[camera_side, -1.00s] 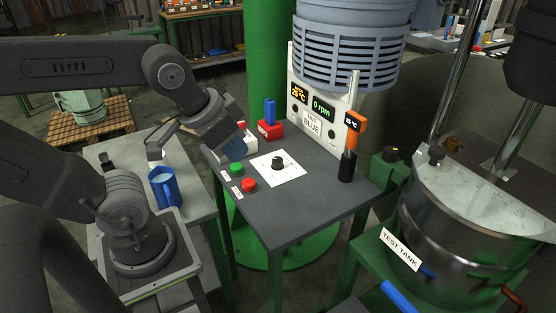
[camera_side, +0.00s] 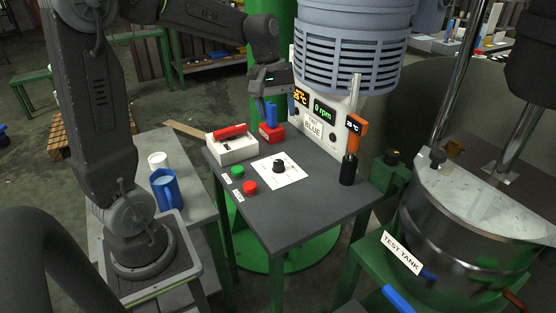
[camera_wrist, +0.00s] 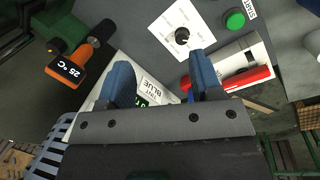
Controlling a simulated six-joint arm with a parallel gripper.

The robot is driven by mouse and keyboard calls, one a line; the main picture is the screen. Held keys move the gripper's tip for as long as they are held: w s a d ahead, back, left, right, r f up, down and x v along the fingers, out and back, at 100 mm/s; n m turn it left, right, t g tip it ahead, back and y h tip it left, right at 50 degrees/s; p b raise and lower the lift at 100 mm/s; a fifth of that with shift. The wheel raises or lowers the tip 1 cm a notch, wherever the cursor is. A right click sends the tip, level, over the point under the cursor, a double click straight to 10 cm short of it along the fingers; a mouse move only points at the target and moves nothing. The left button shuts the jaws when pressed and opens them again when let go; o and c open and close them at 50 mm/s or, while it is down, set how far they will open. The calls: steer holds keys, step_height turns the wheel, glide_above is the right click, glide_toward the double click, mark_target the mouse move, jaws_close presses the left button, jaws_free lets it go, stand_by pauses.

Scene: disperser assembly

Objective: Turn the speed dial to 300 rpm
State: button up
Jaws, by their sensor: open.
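The speed dial (camera_side: 279,167) is a black knob on a white square plate (camera_side: 295,175), lying on the dark table top. It also shows in the wrist view (camera_wrist: 182,36), near the top, beyond my right fingertip. My gripper (camera_side: 272,98) is high at the back of the table, around the upper part of the control panel's left side, away from the dial. In the wrist view my gripper (camera_wrist: 160,60) has its two blue fingers wide apart with nothing held between them. The green display (camera_side: 323,111) reads 0 rpm.
A green button (camera_side: 237,171) and red button (camera_side: 250,186) sit left of the dial. A white box with a red handle (camera_side: 232,142) and a red block (camera_side: 271,132) stand behind. An orange thermometer (camera_side: 355,125) stands right. The table's front is clear.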

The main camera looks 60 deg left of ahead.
mark_target(278, 161)
steer(key=w+a+f+n+h, duration=0.1)
steer(key=w+a+f+n, duration=0.1)
steer(key=a+f, duration=0.15)
steer(key=w+a+f+n+g+h, duration=0.1)
steer(key=a+f+n, duration=0.15)
steer(key=a, duration=0.25)
steer(key=w+a+f+n+h, duration=0.1)
steer(key=w+a+f+n, duration=0.1)
steer(key=a+f, duration=0.15)
steer(key=x, duration=1.2)
steer(key=shift+s+f, duration=0.15)
steer(key=shift+f, duration=0.2)
steer(key=c, duration=0.9)
